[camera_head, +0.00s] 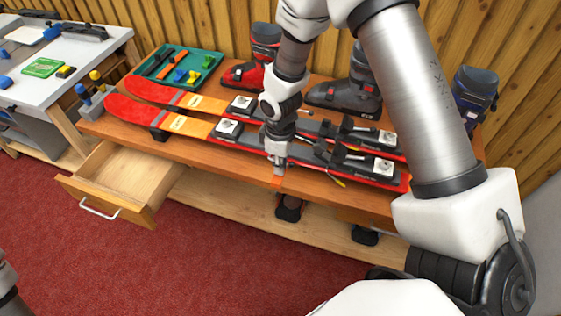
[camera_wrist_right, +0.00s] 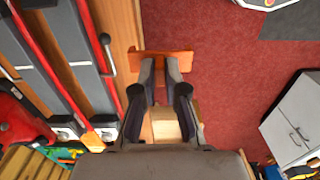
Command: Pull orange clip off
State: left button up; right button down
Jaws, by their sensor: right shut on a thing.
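The orange clip (camera_head: 277,181) is at the front edge of the wooden bench (camera_head: 232,165), below my right gripper (camera_head: 277,163). In the right wrist view the orange clip (camera_wrist_right: 165,54) lies crosswise between and beyond my fingertips. Its left end meets the bench edge (camera_wrist_right: 127,25) and the rest shows over the red floor. I cannot tell whether it still grips the edge. My right gripper (camera_wrist_right: 165,68) points down and is shut on the clip. The fingers hide part of it. My left gripper is out of view.
Two red and orange skis (camera_head: 196,125) with bindings lie just behind my right gripper. Ski boots (camera_head: 345,92) and a green tool tray (camera_head: 178,66) stand along the back. An open drawer (camera_head: 125,182) juts out at the front left. Red floor in front is clear.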

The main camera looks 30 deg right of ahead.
jog(key=shift+a+r+p, duration=0.2)
jog(key=shift+r+p, duration=0.55)
jog(key=shift+r, duration=0.35)
jog(key=shift+d+r+p, duration=0.1)
jog(key=shift+r+p, duration=0.55)
jog(key=shift+p, duration=0.1)
jog(key=shift+r+p, duration=0.55)
jog(key=shift+r, duration=0.05)
